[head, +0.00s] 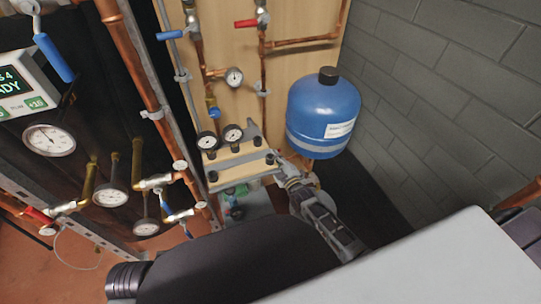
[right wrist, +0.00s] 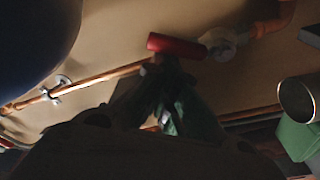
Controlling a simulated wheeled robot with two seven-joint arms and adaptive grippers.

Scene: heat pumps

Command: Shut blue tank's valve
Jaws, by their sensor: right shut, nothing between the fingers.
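A red valve handle (right wrist: 177,46) beside a pale valve body (right wrist: 220,42) lies on a copper pipe line in the right wrist view. My right gripper (head: 297,188) is below the tank, shut and empty. In the right wrist view its fingertips (right wrist: 163,72) are right at the red handle's left part; I cannot tell whether they touch. My left gripper is not in view.
A wooden panel (head: 290,60) carries copper pipes, gauges, a blue lever (head: 170,34) and a red lever (head: 246,23). Several gauges and valves crowd the left. A green object (right wrist: 298,140) is at the right of the right wrist view. The grey block wall (head: 440,90) bounds the right.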

